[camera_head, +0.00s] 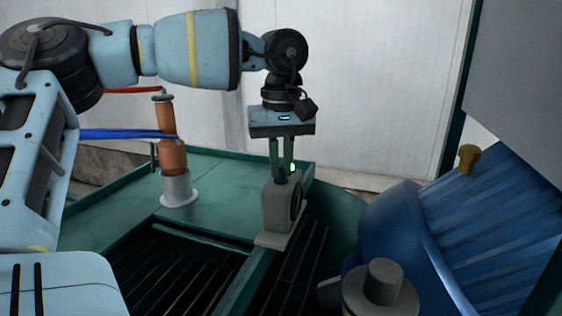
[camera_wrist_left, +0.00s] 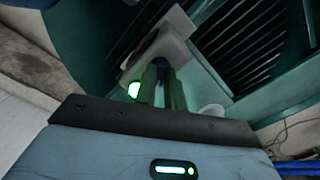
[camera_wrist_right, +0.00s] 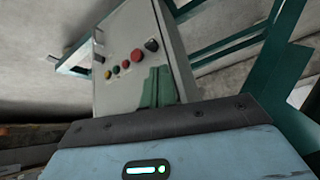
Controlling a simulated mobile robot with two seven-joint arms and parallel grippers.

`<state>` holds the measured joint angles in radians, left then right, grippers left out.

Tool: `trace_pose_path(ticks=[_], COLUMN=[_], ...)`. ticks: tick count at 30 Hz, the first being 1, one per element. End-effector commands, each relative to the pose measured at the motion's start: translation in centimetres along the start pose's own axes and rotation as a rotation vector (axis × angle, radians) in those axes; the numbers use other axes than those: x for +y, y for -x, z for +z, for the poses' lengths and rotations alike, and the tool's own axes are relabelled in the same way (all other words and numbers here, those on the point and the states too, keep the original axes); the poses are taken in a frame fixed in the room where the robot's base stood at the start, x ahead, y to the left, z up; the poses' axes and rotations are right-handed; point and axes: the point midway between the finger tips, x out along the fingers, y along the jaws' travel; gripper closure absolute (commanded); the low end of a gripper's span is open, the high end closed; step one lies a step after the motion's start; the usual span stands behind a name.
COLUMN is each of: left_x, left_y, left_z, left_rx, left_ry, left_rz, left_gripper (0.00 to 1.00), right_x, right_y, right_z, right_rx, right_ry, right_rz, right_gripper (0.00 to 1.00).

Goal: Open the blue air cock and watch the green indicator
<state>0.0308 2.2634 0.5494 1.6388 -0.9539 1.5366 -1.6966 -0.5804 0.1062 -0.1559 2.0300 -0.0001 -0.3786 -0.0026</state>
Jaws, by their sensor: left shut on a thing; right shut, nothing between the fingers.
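The grey valve body (camera_head: 279,208) stands on the green frame, below my left gripper (camera_head: 283,172). The small dark blue air cock (camera_head: 281,176) is at its top, between my left fingertips. My left gripper points straight down and is shut on the cock, which the fingers largely hide. The green indicator (camera_head: 292,168) glows right beside the fingertips. It also glows in the left wrist view (camera_wrist_left: 134,90), left of the fingers. My right gripper (camera_wrist_right: 158,88) shows only in the right wrist view, shut and empty, in front of a grey control box.
An orange-brown cylinder (camera_head: 172,156) with a blue and a red hose stands left on the green frame (camera_head: 120,210). A large blue ribbed drum (camera_head: 470,225) fills the right. The control box (camera_wrist_right: 125,50) carries red, green, yellow and black buttons. Dark slats lie below.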

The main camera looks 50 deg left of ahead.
Motion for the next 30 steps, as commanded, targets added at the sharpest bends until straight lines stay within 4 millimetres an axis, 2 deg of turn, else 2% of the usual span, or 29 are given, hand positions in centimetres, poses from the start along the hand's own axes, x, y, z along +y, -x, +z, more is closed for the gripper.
trace_pose_path(ticks=[15,30], left_x=[-0.03,-0.02], left_y=[-0.04,-0.04], left_z=[-0.02,0.00], left_rx=[0.000,0.000], left_ry=[-0.419,-0.561], left_rz=[-0.001,-0.001], left_gripper=[1.00,1.00], right_x=[0.01,0.01], right_y=[0.01,0.02], right_z=[0.04,0.08], right_rx=[-0.001,-0.002], right_ry=[0.001,0.001], right_rz=[0.000,0.000], right_gripper=[1.00,1.00])
